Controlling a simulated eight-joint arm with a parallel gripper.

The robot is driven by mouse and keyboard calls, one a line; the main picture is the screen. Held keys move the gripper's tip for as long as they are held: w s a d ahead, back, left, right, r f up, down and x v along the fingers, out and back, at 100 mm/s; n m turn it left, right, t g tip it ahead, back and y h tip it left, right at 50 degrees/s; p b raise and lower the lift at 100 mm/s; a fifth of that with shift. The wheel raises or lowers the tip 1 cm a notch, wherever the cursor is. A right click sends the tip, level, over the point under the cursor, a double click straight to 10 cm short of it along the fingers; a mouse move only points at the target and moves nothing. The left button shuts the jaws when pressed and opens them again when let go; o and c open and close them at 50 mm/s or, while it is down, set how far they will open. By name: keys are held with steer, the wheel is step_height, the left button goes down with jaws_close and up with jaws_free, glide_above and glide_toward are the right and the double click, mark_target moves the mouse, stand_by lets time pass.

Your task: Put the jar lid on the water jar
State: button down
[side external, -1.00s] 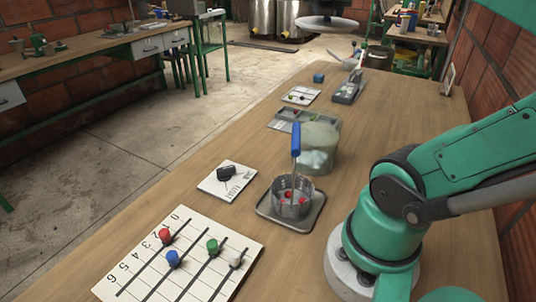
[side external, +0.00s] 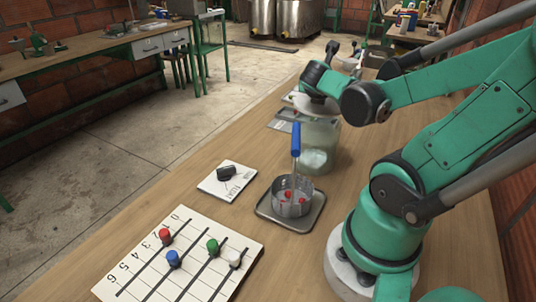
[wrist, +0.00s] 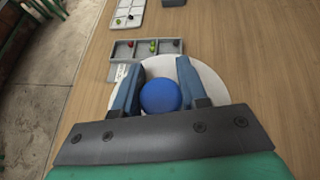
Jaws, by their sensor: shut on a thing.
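The jar lid is a pale round disc with a blue ball knob; in the wrist view the lid (wrist: 212,82) lies beneath my fingers. My gripper (wrist: 160,88) is shut on the knob, one finger on each side. My gripper and wrist hide part of the lid. The jar is hidden beneath the lid in the wrist view.
A metal cup (side external: 291,203) with red pieces and an upright blue-handled tool stands on a grey tray (side external: 277,217) close in front of the jar. A small card with a dark piece (side external: 226,172) and a numbered board (side external: 140,258) lie nearer. A sectioned tray (wrist: 150,46) lies beyond.

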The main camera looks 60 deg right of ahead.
mark_target(317, 113)
steer(key=shift+f, duration=1.95)
steer(key=shift+s, duration=0.1)
steer(key=shift+c, duration=2.4)
jaws_free()
steer(key=shift+a, duration=0.2)
steer(key=shift+v, duration=3.6)
